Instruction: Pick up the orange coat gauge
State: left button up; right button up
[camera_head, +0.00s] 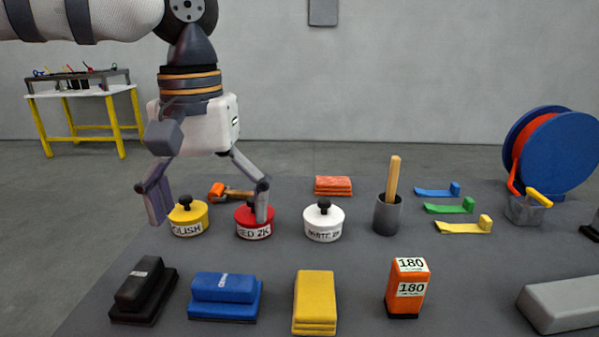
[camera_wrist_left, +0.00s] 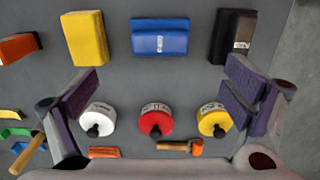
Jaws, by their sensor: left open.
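My left gripper (camera_head: 210,212) is open and empty, with its fingers spread wide above the row of tins; its fingers also show at both sides of the left wrist view (camera_wrist_left: 160,95). A small orange-headed piece with a brown, handle-like part (camera_head: 217,190) lies behind the yellow and red tins, partly hidden by the gripper and tins. It also shows in the left wrist view (camera_wrist_left: 196,148), near the gripper body. I cannot tell whether it is the orange coat gauge. Blue (camera_head: 437,191), green (camera_head: 449,207) and yellow (camera_head: 463,226) strips with end blocks lie at the right.
An orange block stack (camera_head: 333,186) lies behind. A grey cup (camera_head: 388,216) holds an upright stick. Blocks, including an orange 180 box (camera_head: 407,288), line the front.

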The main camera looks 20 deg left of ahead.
aim_at(409, 279)
jog(key=k, duration=1)
